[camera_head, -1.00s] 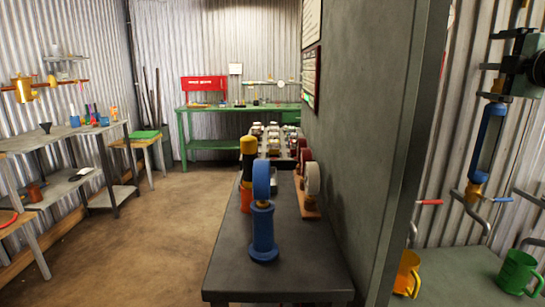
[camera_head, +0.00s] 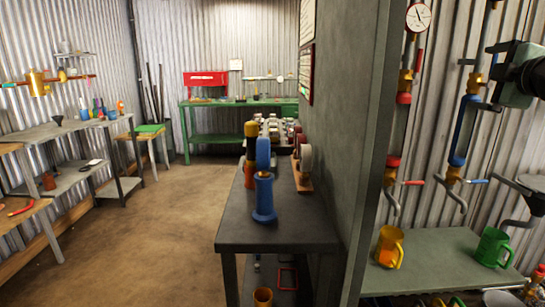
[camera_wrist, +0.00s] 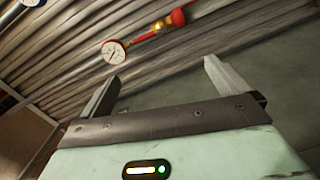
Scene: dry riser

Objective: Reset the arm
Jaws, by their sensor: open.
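My gripper (camera_wrist: 162,70) is open in the wrist view, its two pale fingers apart with nothing between them. Behind them are corrugated wall panels and a round white gauge (camera_wrist: 113,52) by a red and brass fitting (camera_wrist: 165,24). In the head view my gripper (camera_head: 478,78) is at the upper right, its pale green body on a dark arm. It is in front of the corrugated wall and looks close to the blue-sleeved pipe (camera_head: 464,130). I cannot tell whether it touches the pipe.
A grey partition (camera_head: 350,140) stands left of the pipes. A shelf (camera_head: 440,262) below them holds a yellow mug (camera_head: 390,247) and a green mug (camera_head: 493,247). A dark table (camera_head: 275,232) bears a blue stand (camera_head: 263,199). Brown floor at left is open.

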